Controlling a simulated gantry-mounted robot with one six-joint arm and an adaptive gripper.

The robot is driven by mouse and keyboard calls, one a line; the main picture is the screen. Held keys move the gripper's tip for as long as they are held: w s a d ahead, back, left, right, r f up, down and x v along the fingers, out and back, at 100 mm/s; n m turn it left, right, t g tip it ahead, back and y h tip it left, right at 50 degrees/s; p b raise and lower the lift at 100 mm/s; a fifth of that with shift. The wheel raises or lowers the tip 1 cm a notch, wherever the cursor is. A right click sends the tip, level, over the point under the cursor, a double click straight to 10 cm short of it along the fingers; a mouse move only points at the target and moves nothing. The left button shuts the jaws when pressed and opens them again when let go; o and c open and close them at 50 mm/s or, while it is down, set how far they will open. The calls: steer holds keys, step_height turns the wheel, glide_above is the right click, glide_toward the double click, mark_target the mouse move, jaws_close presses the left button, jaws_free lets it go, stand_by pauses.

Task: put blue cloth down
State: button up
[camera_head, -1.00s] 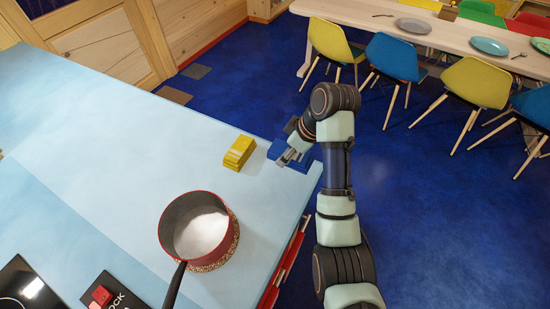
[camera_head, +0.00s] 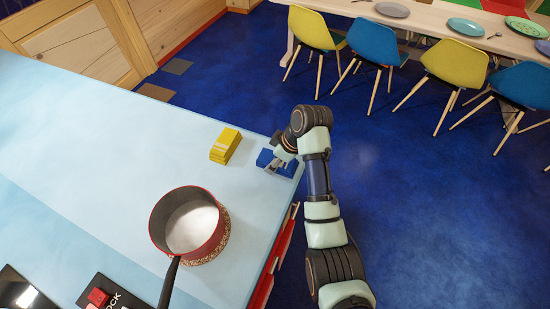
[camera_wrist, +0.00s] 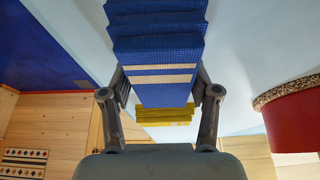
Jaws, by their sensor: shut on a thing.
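The blue cloth (camera_head: 264,158) shows at the far right corner of the light blue counter (camera_head: 120,150), partly hidden by my gripper (camera_head: 276,165). In the wrist view the blue cloth (camera_wrist: 158,48) is folded in layers, with pale stripes near one end. My gripper (camera_wrist: 161,90) is shut on it, one finger at each side. From these views I cannot tell whether the cloth touches the counter.
A yellow folded item (camera_head: 226,146) lies just left of the blue cloth. A red pot (camera_head: 190,225) stands nearer on the counter. The counter's right edge drops to the blue floor. A dining table (camera_head: 440,25) with chairs stands beyond.

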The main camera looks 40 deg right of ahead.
steer(key=o, duration=1.1)
steer(key=shift+f, duration=0.1)
steer(key=p+v, duration=0.2)
steer(key=v, duration=0.3)
steer(key=p+v, duration=0.3)
steer(key=v, duration=0.3)
steer(key=shift+w+r, duration=0.1)
steer(key=shift+r, duration=0.25)
steer(key=shift+s+r+p, duration=0.3)
steer(key=shift+p, duration=0.3)
